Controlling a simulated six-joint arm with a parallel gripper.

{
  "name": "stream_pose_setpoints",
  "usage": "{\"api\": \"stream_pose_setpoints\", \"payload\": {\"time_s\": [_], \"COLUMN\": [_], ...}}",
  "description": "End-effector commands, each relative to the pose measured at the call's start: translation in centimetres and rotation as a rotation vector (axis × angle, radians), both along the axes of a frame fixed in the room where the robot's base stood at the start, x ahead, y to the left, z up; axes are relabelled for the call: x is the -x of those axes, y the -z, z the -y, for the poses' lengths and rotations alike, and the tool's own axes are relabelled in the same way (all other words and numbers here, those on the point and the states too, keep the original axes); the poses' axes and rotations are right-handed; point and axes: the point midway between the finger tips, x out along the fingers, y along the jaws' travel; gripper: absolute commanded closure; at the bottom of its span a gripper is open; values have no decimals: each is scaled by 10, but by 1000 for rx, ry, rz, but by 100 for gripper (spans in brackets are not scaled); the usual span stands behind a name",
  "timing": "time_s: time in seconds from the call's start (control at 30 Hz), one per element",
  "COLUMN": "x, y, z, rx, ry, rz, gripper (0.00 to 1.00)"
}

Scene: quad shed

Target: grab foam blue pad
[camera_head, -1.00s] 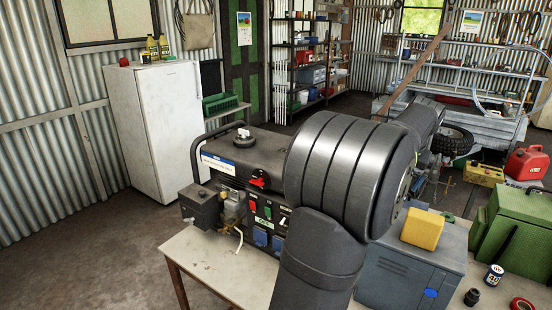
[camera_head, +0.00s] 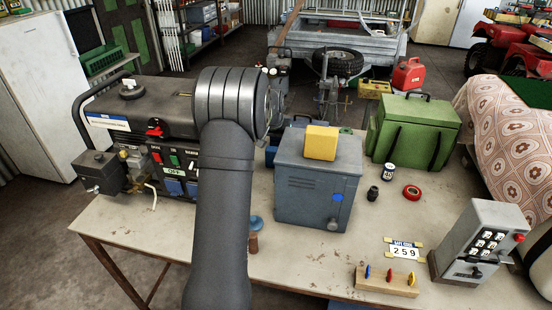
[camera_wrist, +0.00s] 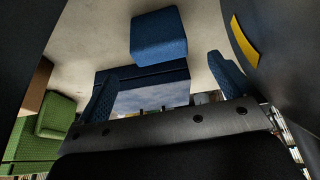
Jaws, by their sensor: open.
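In the wrist view a blue foam pad (camera_wrist: 160,38), a block with a textured surface, lies on a pale surface. My gripper (camera_wrist: 164,82) is open, its two blue textured finger pads well apart. The blue pad is beyond the fingertips, roughly in line with the gap, and nothing is between the fingers that I can tell is held. In the head view my arm and the grey-blue metal box hide much of the area around the gripper, and I cannot make out the pad clearly there.
A yellow block (camera_head: 321,143) sits on the grey-blue metal box (camera_head: 315,190). A generator (camera_head: 150,130) stands left of my arm. A green case (camera_head: 415,128) stands right. A green block (camera_wrist: 55,117) shows in the wrist view. The bench front (camera_head: 170,230) has some bare room.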

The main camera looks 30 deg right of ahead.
Motion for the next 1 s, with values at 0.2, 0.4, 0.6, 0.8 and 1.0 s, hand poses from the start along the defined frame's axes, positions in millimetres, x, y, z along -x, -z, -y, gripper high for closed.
{"api": "stream_pose_setpoints", "payload": {"time_s": [0.2,0.4,0.6,0.8,1.0], "x": [-5,-12,-19,-21,-20], "y": [14,41,62,65,65], "z": [4,11,17,18,18], "rx": [1,-1,-1,1,1], "ry": [0,0,0,0,0], "rz": [1,-1,-1,2,1], "gripper": [2,2,2,2,21]}}
